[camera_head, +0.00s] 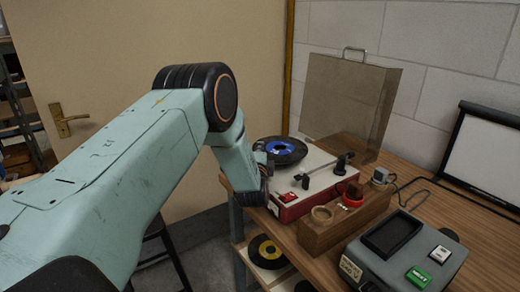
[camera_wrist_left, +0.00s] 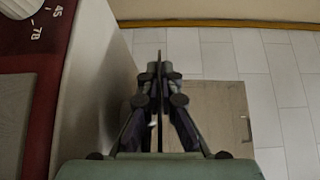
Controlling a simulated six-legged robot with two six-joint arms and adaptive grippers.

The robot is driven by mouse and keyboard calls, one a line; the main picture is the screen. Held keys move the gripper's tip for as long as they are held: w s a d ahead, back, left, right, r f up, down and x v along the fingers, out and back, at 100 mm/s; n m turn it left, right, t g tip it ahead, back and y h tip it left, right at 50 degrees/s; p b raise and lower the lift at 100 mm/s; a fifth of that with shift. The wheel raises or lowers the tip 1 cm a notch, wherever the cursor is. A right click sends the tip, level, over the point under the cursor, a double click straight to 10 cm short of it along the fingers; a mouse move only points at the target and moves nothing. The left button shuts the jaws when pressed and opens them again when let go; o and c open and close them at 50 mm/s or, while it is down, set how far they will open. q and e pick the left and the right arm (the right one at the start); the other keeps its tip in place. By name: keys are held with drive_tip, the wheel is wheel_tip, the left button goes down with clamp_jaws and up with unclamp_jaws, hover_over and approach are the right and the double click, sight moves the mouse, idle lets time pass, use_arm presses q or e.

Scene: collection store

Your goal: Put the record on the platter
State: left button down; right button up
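A black record with a blue label (camera_head: 280,150) lies at the left end of the red and white record player (camera_head: 312,178). It looks flat; the platter under it cannot be told apart. The tonearm is to its right. My left gripper (camera_head: 266,172) is at the player's near left edge, partly hidden by my own arm, just in front of the record. In the left wrist view the fingers (camera_wrist_left: 158,72) are together, with nothing clearly visible between them. The player's red panel with a 45/78 dial (camera_wrist_left: 30,15) is on the left there. My right gripper is not visible.
A wooden block (camera_head: 345,222) with round pieces and a grey box with a green button (camera_head: 405,255) stand on the table at right. A clear upright cover (camera_head: 348,100) stands behind the player. A yellow-labelled record (camera_head: 268,252) is on a low shelf.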

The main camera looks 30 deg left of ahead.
use_arm(q)
drive_tip(key=c, duration=2)
unclamp_jaws()
drive_tip(key=shift+f, duration=0.15)
drive_tip(key=shift+c, duration=0.2)
drive_tip(key=o, duration=0.6)
drive_tip(key=shift+s+d, duration=0.1)
drive_tip(key=shift+s, duration=0.05)
drive_tip(key=shift+f, duration=0.1)
drive_tip(key=shift+s+f, duration=0.1)
drive_tip(key=v, duration=1.1)
drive_tip(key=shift+s+r, duration=0.25)
drive_tip(key=shift+r, duration=0.15)
drive_tip(key=shift+d, duration=0.2)
